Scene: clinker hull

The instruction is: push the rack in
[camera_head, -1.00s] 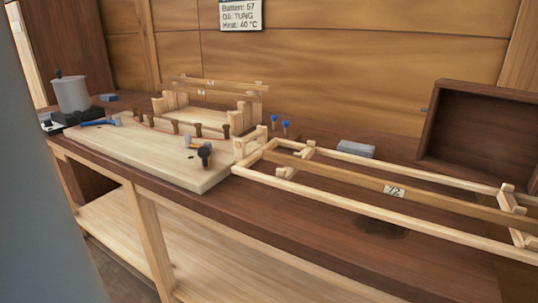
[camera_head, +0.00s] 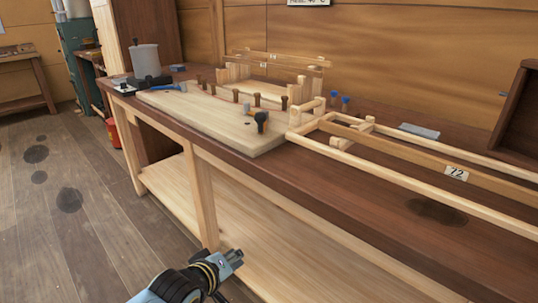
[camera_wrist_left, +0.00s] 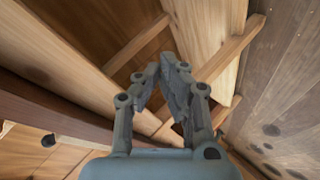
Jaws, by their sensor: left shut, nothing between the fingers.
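A long pale wooden rack (camera_head: 400,179) of rails and crosspieces lies along the dark bench top at right. A brown plank (camera_head: 400,152) with a white tag reading 72 lies along its middle. The rack's left end is by small wooden blocks beside the pale work board, and its right end runs out of the picture. My left gripper (camera_head: 236,256) is low in front of the bench, well below and apart from the rack. In the left wrist view its fingers (camera_wrist_left: 165,70) are close together and empty, over bench timbers. My right gripper is not in view.
The pale board (camera_head: 215,122) bears several pegs and a mallet (camera_head: 261,121). A grey pot (camera_head: 146,60), two blue-topped pins (camera_head: 345,101) and a grey block (camera_head: 419,131) stand on the bench. A dark open box (camera_head: 520,115) is at right.

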